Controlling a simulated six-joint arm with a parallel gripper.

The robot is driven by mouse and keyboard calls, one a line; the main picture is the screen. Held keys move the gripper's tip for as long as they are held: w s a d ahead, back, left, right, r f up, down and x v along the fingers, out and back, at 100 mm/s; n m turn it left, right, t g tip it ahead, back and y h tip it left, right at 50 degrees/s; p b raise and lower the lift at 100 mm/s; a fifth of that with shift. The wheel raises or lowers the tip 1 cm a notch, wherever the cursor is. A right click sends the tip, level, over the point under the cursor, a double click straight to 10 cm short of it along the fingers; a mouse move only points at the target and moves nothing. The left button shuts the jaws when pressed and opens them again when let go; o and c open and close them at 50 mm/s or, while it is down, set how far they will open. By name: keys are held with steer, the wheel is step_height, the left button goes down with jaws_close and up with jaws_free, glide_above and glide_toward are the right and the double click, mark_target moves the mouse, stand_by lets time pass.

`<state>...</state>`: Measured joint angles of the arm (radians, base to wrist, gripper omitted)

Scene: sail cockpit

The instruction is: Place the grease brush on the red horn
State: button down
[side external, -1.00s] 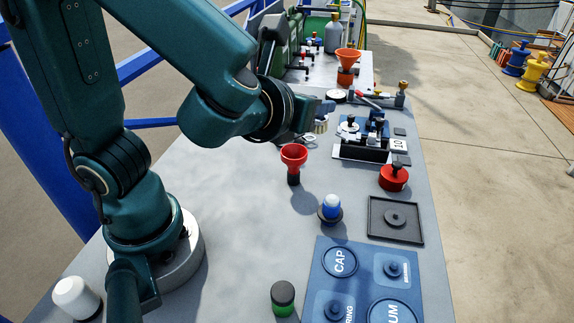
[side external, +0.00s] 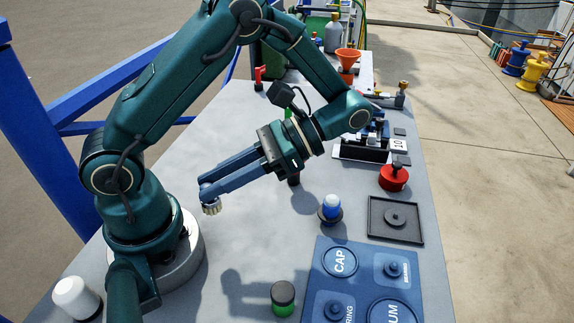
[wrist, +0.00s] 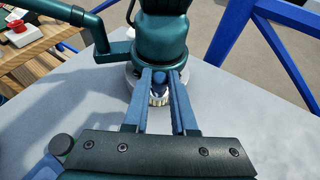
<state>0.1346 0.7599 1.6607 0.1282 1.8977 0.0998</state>
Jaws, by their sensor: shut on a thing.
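My gripper (side external: 208,190) points down and left over the bare left part of the table. It is shut on the grease brush (side external: 211,208), whose short pale bristle end shows below the fingertips, held above the table. In the wrist view the brush (wrist: 158,98) sits between the two blue fingers, with a blue top and a pale ridged end.
A blue-and-white light (side external: 331,206), a dark tray (side external: 375,235) and a blue labelled board (side external: 365,300) lie to the right. A black-lidded green jar (side external: 283,297) stands in front. A red round part (side external: 394,178) is at right. The table's middle left is clear.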

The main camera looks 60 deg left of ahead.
steer(key=w+r+n+t+h, duration=0.3)
steer(key=w+n+t+h, duration=0.3)
steer(key=n+h, duration=0.3)
steer(key=w+r+n+t+h, duration=0.3)
steer(key=w+n+t+h, duration=0.2)
steer(key=w+n+h, duration=0.4)
steer(key=a+n+t, duration=0.2)
steer(key=w+a+f+n+t+y, duration=0.1)
steer(key=a+n+t, duration=0.2)
steer(key=a+f+n+t, duration=0.1)
steer(key=a+n+t, duration=0.1)
steer(key=shift+w+a+n+t+y, duration=0.3)
steer(key=shift+y, duration=0.1)
steer(key=shift+f, duration=2.1)
steer(key=c, duration=0.7)
jaws_free()
steer(key=shift+f, duration=0.1)
